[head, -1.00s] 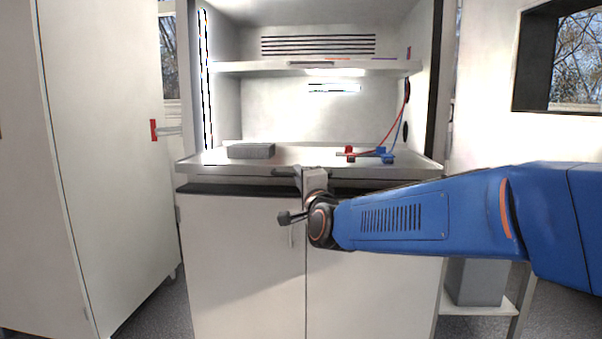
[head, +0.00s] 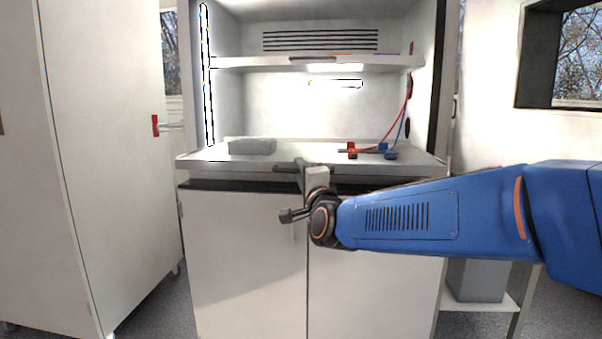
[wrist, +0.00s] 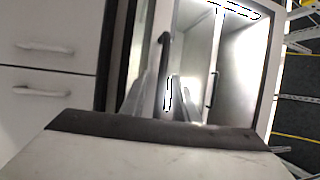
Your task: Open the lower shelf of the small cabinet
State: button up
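The small cabinet (head: 245,250) stands ahead, with an open lit compartment above two closed white doors. Its lower shelf (head: 215,157) is a pale board at the compartment's bottom, its front edge jutting a little over the doors. The upper shelf (head: 250,63) lies above it. My gripper (head: 300,169) is at the middle of the lower shelf's front edge, beside a short dark bar. I cannot tell from the head view whether it touches the shelf or grips anything. The wrist view shows a dark upright bar (wrist: 165,50) close ahead; the finger gap is unclear.
A grey block (head: 252,147) and red and blue clips (head: 370,151) with wires rest on the lower shelf. A tall white cabinet (head: 110,150) stands at left. A small side stand (head: 480,302) is at lower right. The wrist view shows drawer fronts (wrist: 45,65) at left.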

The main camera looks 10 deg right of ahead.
jog(key=v, duration=1.7)
jog(key=s+d+f+n+g+y, duration=0.1)
jog(key=s+f+n+g, duration=0.25)
jog(key=f+n, duration=0.35)
jog(key=s+d+f+n+g+y, duration=0.1)
jog(key=s+f+n+g, duration=0.3)
jog(key=f, duration=0.5)
jog(key=s+d+f+n+g+h, duration=0.3)
jog(key=s+d+f+n+g, duration=0.2)
jog(key=s, duration=0.8)
jog(key=d+f+g, duration=0.2)
jog(key=d+f, duration=0.2)
jog(key=f, duration=0.1)
jog(key=shift+s+d+g+h, duration=0.15)
jog(key=shift+d+g+h, duration=0.2)
jog(key=shift+d+h, duration=0.05)
jog(key=shift+f, duration=0.1)
